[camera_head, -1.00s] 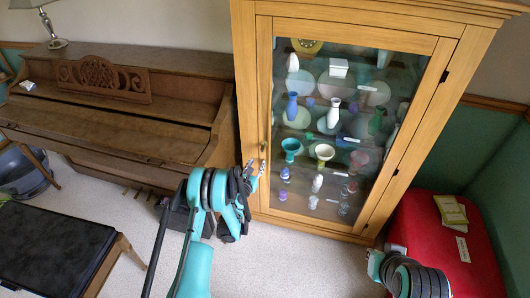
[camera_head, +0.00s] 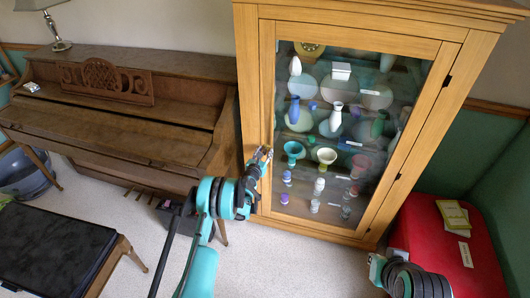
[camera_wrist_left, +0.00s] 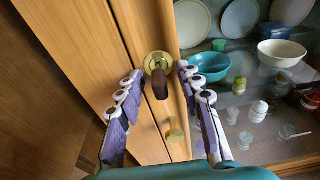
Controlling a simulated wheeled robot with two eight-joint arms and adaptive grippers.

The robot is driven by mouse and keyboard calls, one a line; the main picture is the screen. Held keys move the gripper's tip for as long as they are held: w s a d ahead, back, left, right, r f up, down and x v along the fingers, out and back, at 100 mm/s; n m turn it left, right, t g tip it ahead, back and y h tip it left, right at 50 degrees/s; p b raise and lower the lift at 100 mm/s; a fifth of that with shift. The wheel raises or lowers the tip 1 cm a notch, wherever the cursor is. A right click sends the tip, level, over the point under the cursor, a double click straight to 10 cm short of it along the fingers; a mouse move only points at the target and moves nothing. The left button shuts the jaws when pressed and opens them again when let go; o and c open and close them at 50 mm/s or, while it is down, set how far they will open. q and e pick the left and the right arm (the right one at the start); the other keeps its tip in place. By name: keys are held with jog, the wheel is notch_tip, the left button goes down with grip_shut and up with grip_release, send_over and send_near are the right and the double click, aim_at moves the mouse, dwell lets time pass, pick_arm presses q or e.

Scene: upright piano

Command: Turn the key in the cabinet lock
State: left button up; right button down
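The wooden glass-door cabinet (camera_head: 350,25) stands in the middle of the head view, its door shut. In the left wrist view a round brass fitting (camera_wrist_left: 158,62) sits on the door frame, with a dark brown elongated piece (camera_wrist_left: 160,84) projecting from it; I cannot tell for sure whether this is the key. A second brass piece (camera_wrist_left: 175,131) lies below it. My left gripper (camera_wrist_left: 162,84) is open, its fingers on either side of the brown piece. In the head view the left gripper (camera_head: 262,157) hides the lock. My right gripper (camera_head: 378,266) is low at right, its fingers unclear.
Vases, bowls and plates stand behind the glass, including a teal bowl (camera_wrist_left: 209,66). An upright piano (camera_head: 120,110) with a dark bench (camera_head: 50,240) is at left. A red case (camera_head: 450,245) stands right of the cabinet. Pale floor (camera_head: 290,262) is clear in front.

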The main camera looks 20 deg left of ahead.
pick_arm(q)
grip_shut()
jog(key=m+y, duration=0.1)
jog(key=m, duration=0.2)
jog(key=shift+m+y, duration=0.4)
grip_release()
